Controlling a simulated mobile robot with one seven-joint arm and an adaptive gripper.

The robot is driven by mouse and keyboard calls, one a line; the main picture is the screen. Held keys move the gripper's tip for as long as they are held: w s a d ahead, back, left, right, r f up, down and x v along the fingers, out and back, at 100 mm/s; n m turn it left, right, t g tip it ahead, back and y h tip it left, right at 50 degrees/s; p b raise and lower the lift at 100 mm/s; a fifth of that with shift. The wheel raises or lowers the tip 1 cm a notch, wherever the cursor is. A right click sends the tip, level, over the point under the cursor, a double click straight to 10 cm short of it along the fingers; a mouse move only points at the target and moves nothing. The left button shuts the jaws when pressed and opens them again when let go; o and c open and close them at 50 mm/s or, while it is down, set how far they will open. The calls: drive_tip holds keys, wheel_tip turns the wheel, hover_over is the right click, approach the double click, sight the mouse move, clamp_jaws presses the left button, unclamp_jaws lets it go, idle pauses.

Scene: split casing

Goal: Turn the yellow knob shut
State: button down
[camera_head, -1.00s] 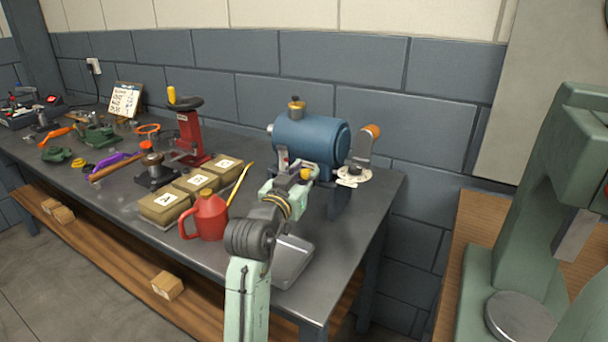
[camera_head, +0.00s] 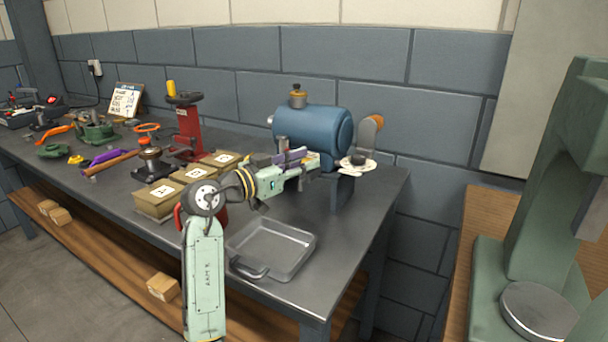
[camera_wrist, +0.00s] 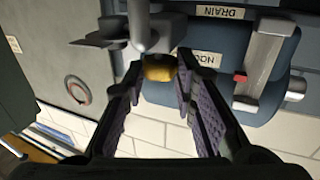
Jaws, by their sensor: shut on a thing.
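The yellow knob (camera_wrist: 160,68) sits on a grey fitting in the wrist view, between the fingertips of my gripper (camera_wrist: 159,73). My gripper is shut on it, with the ridged finger pads along both sides. The knob's near side shows; its pointing direction is hard to tell. In the head view my gripper (camera_head: 308,159) reaches in from the left to the lower front of the blue tank (camera_head: 312,128). The knob is hidden there behind the fingers.
A grey tray (camera_head: 270,248) lies below my arm. Labelled boxes (camera_head: 157,205) and a largely hidden red can stand left. An orange-ended handle (camera_head: 376,122) stands right of the tank.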

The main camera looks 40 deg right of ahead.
drive_tip(key=shift+w+m+g+y+b, duration=0.15)
drive_tip(key=shift+m+g+b, duration=0.2)
drive_tip(key=shift+m+g, duration=0.75)
drive_tip(key=shift+w+m+g+y+b, duration=0.25)
drive_tip(key=shift+m+g, duration=0.35)
drive_tip(key=shift+g, duration=0.9)
drive_tip(key=shift+s+g, duration=0.15)
drive_tip(key=shift+g, duration=0.15)
drive_tip(key=c, duration=1.3)
unclamp_jaws()
